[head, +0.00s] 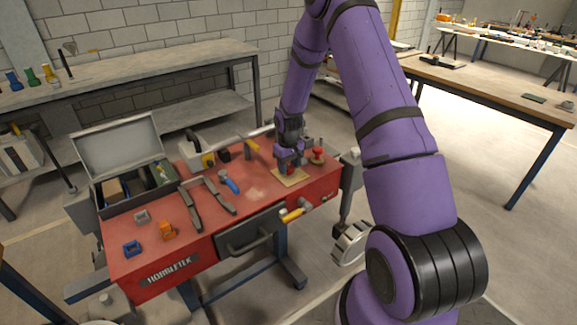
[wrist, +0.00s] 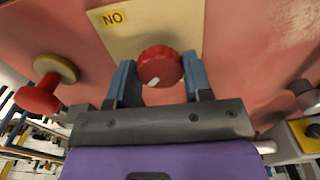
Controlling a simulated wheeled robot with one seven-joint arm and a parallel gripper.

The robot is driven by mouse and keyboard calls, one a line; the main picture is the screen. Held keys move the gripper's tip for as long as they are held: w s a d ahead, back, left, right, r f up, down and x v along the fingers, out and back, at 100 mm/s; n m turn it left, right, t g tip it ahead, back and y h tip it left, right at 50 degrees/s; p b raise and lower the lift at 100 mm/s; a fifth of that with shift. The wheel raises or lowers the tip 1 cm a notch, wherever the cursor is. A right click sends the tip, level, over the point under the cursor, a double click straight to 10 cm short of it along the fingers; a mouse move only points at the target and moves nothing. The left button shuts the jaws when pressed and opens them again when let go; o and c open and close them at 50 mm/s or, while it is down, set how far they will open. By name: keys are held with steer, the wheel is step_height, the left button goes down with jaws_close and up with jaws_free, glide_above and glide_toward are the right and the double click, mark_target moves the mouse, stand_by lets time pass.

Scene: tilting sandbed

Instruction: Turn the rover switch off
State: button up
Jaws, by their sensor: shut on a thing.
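The rover switch appears to be the round red knob (wrist: 160,65) with a white mark, in the wrist view's middle. The mark points to the lower left. A tan plate (wrist: 150,22) lies behind the knob, with a yellow label (wrist: 113,18) reading "NO"; the rest of any lettering is hidden. My gripper (wrist: 159,76) has one blue-grey finger on each side of the knob and is shut on it. In the head view my gripper (head: 290,165) is low over the tan plate (head: 291,177) at the red bench's right part; the knob is mostly hidden there.
A second red knob on a brass base (wrist: 40,95) stands left of my gripper in the wrist view. The red bench (head: 262,207) also carries an open grey toolbox (head: 120,142), a blue-handled tool (head: 229,182) and an orange block (head: 168,231). A yellow-handled item (head: 292,215) sits by the front edge.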

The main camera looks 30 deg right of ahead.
mark_target(289, 166)
stand_by(0.4)
steer(key=o, duration=0.9)
steer(key=shift+r, duration=0.1)
step_height(289, 166, up, 11)
steer(key=shift+f, duration=0.15)
